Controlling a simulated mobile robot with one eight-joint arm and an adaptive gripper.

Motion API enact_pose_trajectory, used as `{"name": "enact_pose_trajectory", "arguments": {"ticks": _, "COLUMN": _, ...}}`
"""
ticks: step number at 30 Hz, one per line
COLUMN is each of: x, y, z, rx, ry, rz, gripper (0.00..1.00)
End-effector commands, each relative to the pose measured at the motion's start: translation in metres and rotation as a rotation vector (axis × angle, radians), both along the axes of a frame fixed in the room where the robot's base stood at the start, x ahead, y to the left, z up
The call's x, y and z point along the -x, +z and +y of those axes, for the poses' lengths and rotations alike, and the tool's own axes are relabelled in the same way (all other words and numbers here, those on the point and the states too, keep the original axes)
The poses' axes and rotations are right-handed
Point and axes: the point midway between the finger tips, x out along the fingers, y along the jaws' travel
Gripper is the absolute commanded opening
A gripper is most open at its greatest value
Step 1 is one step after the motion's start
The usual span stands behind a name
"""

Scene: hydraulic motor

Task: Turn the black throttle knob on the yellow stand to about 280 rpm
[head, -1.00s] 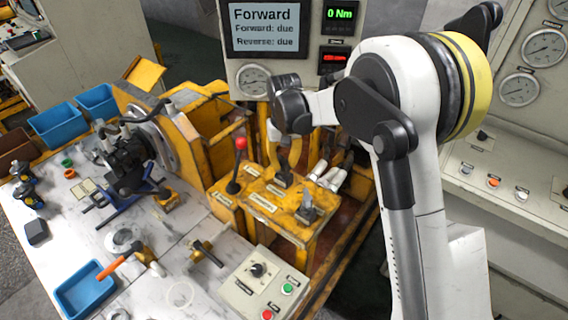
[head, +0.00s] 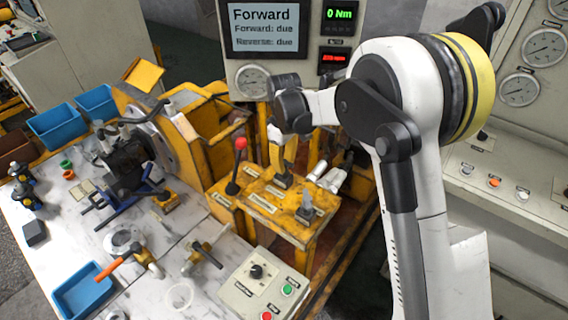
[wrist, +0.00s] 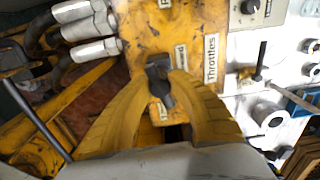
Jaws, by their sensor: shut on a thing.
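The yellow stand (head: 262,196) carries a lever with a red ball (head: 240,143), a grey lever (head: 306,207) and, between them, the black throttle knob (wrist: 160,87). My gripper (head: 284,175) points down at the middle of the stand. In the wrist view its two yellow fingers (wrist: 163,84) are closed around the black knob, one on each side. The "Throttles" label (wrist: 211,58) shows beside it.
The display (head: 268,27) reads Forward, due. The green readout (head: 338,14) shows 0 Nm. A control box (head: 262,285) with a dial and buttons stands in front of the stand. White hose fittings (head: 330,180) sit close to the right of my gripper.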

Motion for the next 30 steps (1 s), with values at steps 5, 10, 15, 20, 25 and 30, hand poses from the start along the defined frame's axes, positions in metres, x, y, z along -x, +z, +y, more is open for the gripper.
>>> {"name": "enact_pose_trajectory", "arguments": {"ticks": 5, "x": 0.0002, "y": -0.0002, "z": -0.0003, "rx": 0.001, "ry": 0.023, "rz": 0.001, "gripper": 0.0}}
{"name": "enact_pose_trajectory", "arguments": {"ticks": 10, "x": 0.0003, "y": -0.0002, "z": -0.0004, "rx": 0.001, "ry": 0.027, "rz": 0.001, "gripper": 0.0}}
{"name": "enact_pose_trajectory", "arguments": {"ticks": 15, "x": 0.0003, "y": -0.0002, "z": -0.0004, "rx": 0.001, "ry": 0.026, "rz": 0.001, "gripper": 0.0}}
{"name": "enact_pose_trajectory", "arguments": {"ticks": 20, "x": 0.0003, "y": -0.0002, "z": -0.0004, "rx": 0.001, "ry": 0.025, "rz": 0.001, "gripper": 0.46}}
{"name": "enact_pose_trajectory", "arguments": {"ticks": 25, "x": 0.0002, "y": -0.0001, "z": -0.0002, "rx": 0.001, "ry": 0.025, "rz": 0.001, "gripper": 0.46}}
{"name": "enact_pose_trajectory", "arguments": {"ticks": 30, "x": 0.0002, "y": 0.004, "z": -0.0002, "rx": 0.0, "ry": 0.025, "rz": 0.0, "gripper": 0.46}}
